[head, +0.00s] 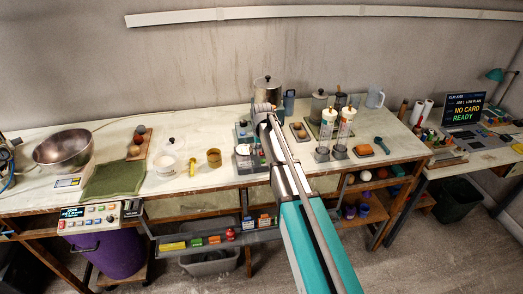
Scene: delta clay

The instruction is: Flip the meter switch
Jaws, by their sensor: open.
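My gripper (264,110) is over the middle of the long workbench, at the far end of my outstretched arm, and is open. Its fingers are small and partly hidden by the arm. A small pale device (243,156) stands on the bench just left of my arm, partly covered by it. A control panel (98,217) with a lit display and several coloured knobs is at the bench's front left edge, well away from my gripper. I cannot tell which of these is the meter, and no switch position can be made out.
A metal bowl (63,148), a green cloth (114,181) and glass jars are on the left of the bench (215,192). A steel pot (267,88) stands behind my gripper. A laptop (464,108) is far right.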

